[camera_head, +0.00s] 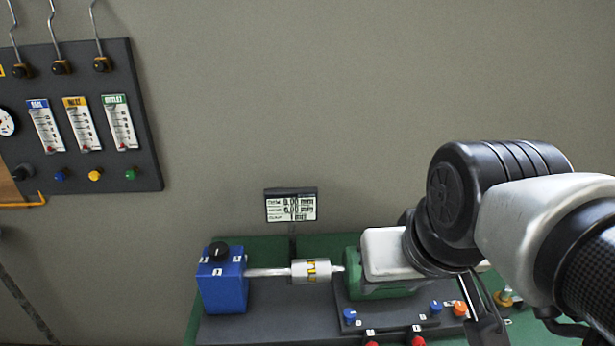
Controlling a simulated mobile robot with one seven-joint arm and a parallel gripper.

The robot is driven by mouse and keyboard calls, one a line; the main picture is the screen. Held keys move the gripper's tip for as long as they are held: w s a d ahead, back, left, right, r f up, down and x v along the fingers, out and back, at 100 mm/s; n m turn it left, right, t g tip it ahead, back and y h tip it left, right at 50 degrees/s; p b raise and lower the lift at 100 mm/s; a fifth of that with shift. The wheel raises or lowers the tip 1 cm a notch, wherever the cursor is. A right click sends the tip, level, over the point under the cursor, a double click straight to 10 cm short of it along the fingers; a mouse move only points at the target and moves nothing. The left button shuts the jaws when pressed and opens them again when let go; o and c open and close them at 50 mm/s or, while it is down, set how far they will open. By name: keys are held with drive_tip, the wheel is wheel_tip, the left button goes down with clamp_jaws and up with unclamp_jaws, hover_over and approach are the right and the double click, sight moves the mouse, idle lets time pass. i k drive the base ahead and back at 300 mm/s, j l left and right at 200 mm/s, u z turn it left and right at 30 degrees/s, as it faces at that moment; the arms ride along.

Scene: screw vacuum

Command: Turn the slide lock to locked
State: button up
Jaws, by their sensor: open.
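Small labelled knobs sit in front: a blue one (349,316), another blue one (436,307) and an orange one (460,309). I cannot tell which control is the slide lock, or its setting. My gripper (484,322) is open, at the lower right beside the orange knob. My arm partly hides it, and its fingertips are not clear.
A small display (291,205) stands behind the machine. Two red knobs (371,343) (417,340) are at the bottom edge. A brass fitting (506,298) is right of the gripper. A dark panel (80,115) with gauges hangs at the left. The wall between is bare.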

sight(459, 308)
drive_tip(key=k+l+z, duration=0.2)
drive_tip(key=l, duration=0.15)
drive_tip(key=k+l+z, duration=0.2)
drive_tip(key=l, duration=0.15)
drive_tip(key=i+l, duration=0.15)
drive_tip(key=l, duration=0.15)
drive_tip(key=i+l+u, duration=0.2)
drive_tip(key=l+u, duration=0.2)
drive_tip(key=k+j+z, duration=0.25)
drive_tip(key=j+z, duration=0.25)
drive_tip(key=i+l+u, duration=0.5)
